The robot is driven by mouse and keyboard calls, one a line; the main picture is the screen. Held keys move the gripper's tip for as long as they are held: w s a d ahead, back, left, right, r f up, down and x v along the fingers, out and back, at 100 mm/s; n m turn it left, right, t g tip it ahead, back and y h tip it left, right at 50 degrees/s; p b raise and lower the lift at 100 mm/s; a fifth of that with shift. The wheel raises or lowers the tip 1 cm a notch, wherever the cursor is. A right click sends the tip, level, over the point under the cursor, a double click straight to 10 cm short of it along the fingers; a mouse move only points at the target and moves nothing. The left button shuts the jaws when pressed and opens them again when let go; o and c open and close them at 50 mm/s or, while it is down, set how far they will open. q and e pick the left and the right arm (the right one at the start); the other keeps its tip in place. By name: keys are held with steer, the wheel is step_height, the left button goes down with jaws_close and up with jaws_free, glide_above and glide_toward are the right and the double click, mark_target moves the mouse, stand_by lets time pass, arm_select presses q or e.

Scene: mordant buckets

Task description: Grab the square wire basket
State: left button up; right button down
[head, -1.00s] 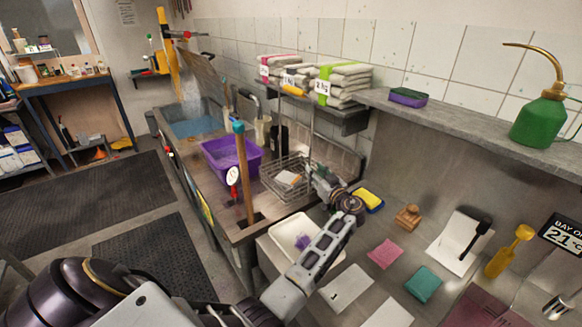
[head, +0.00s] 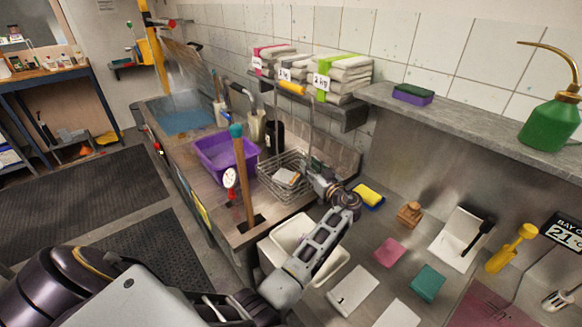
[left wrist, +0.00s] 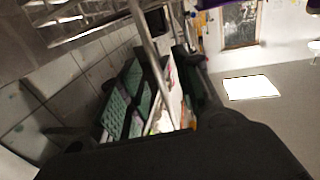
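The square wire basket (head: 284,187) stands at the right end of the sink unit in the head view. A small grey-white block lies in it. Its tall wire handle rises above it to a yellow grip (head: 292,88). My left gripper (head: 314,168) is at the basket's right side, close to the right upright of the handle. Its fingers are small and partly hidden there. My right gripper is not seen.
A purple tub (head: 225,153) and an upright wooden handle (head: 243,180) stand left of the basket. A shelf with folded towels (head: 340,76) is behind. A white tray (head: 290,232) lies under my left arm. A yellow sponge (head: 368,195) and several pads lie right.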

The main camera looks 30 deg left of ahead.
arm_select(q)
steer(key=shift+d, duration=0.1)
steer(key=shift+c, duration=0.6)
jaws_close()
steer(key=shift+w+r, duration=0.1)
steer(key=shift+r, duration=0.05)
